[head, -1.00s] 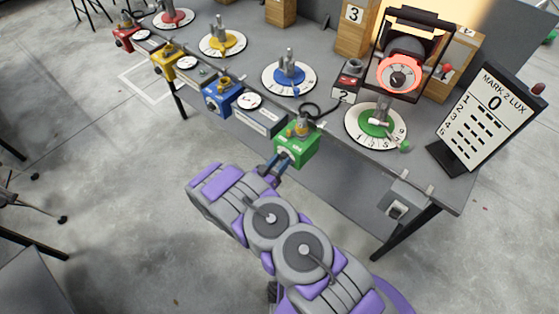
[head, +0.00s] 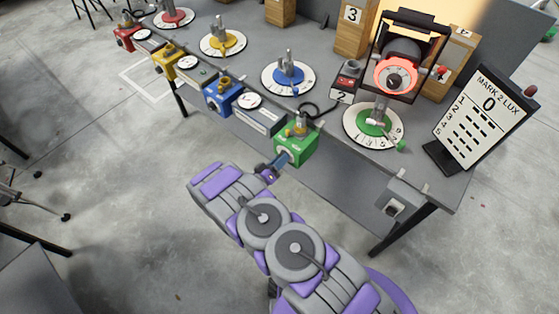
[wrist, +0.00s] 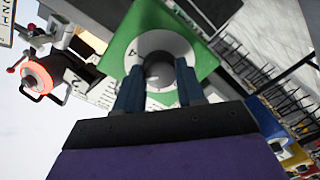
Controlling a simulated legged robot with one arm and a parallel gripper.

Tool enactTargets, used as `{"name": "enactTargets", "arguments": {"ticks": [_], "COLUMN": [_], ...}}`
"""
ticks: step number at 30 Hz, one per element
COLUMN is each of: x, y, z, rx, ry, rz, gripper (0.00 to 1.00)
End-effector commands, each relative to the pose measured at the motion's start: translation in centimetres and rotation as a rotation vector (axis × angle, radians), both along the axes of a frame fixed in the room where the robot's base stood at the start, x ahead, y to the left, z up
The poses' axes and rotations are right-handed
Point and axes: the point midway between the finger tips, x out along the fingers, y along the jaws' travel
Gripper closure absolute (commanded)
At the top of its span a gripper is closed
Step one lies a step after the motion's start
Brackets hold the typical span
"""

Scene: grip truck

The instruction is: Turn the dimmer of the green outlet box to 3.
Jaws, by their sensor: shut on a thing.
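The green outlet box (head: 297,147) is mounted at the front edge of the table in the head view. It fills the upper middle of the wrist view (wrist: 195,45). Its white dimmer dial (wrist: 160,45) faces the wrist camera, with a 4 visible at its left. My gripper (wrist: 160,80) has its two fingers on either side of the grey knob at the dial's centre and is shut on it. In the head view my gripper (head: 279,163) meets the box's front face. The fingers hide part of the dial, and the knob's exact setting cannot be read.
Blue (head: 223,97), yellow (head: 167,61) and red (head: 124,37) boxes line the table edge to the left. A lamp (head: 396,75) stands behind the green round dial plate (head: 374,124). The MARK 2 LUX sign (head: 487,115) reads 0. Floor before the table is clear.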

Motion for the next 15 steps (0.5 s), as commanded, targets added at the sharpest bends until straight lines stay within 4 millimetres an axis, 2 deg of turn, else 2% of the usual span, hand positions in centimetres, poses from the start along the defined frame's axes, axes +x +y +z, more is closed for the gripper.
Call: {"name": "enactTargets", "arguments": {"ticks": [12,13,15], "x": [0.19,0.19,0.16], "y": [0.48,0.48,0.43], "z": [0.01,0.01,0.00], "rx": [-0.002,-0.002,-0.002], "ry": [0.004,0.004,0.004], "rz": [0.011,0.011,0.010], "gripper": [0.92,0.59,0.53]}}
